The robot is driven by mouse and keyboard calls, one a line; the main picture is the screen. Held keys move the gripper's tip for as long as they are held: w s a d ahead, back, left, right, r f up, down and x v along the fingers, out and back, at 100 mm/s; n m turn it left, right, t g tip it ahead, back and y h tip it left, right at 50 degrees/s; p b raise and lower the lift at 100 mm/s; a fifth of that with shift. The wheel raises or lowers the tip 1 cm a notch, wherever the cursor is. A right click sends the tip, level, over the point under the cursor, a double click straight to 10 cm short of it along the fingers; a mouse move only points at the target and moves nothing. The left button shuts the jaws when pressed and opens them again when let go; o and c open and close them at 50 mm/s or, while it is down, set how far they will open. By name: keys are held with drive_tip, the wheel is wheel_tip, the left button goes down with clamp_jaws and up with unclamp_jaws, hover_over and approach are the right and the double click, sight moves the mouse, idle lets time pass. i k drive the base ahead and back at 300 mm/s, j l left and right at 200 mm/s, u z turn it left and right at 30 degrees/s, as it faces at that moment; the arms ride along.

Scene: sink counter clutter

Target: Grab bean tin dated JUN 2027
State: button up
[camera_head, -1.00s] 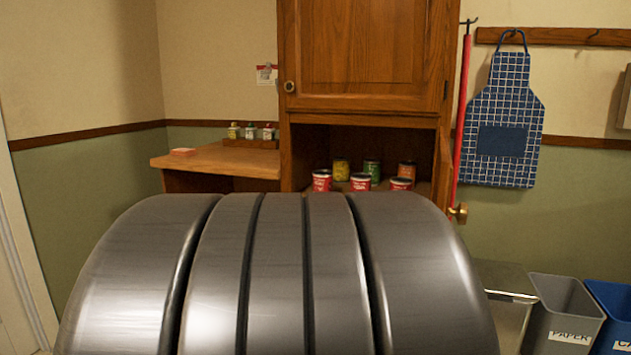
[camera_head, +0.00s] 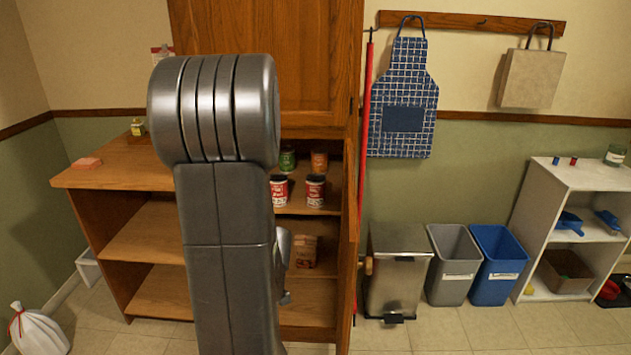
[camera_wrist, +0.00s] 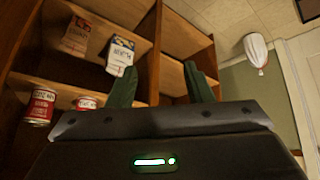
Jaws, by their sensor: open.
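Two red-and-white tins (camera_head: 279,190) (camera_head: 315,190) stand upright in the open cupboard in the head view. A green tin (camera_head: 287,160) and an orange tin (camera_head: 319,160) stand behind them. My arm hides the left part of the cupboard. Two red-and-white tins also show at the left of the wrist view (camera_wrist: 40,106) (camera_wrist: 87,103), apart from my fingers. Their small print is unreadable, so I cannot tell which is dated JUN 2027. My gripper (camera_wrist: 160,86) is open, with nothing between its dark green fingers; the head view mostly hides it behind my arm.
The wrist view looks upside down. It shows a paper bag (camera_wrist: 75,36) and a white-and-blue box (camera_wrist: 121,54) on a shelf near my fingers. The cupboard door (camera_head: 350,240) stands open at the right. A metal bin (camera_head: 397,270) stands beyond it; floor in front is clear.

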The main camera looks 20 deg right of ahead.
sight(314, 183)
drive_tip(key=i+j+z, duration=0.25)
drive_tip(key=i+z, duration=0.25)
drive_tip(key=i+j+z, duration=0.3)
drive_tip(key=z, duration=0.15)
drive_tip(key=i+j+z, duration=0.3)
drive_tip(key=j+z, duration=0.2)
drive_tip(key=j, duration=0.15)
drive_tip(key=i+j+z, duration=0.15)
drive_tip(key=j+z, duration=0.35)
drive_tip(key=j, duration=0.15)
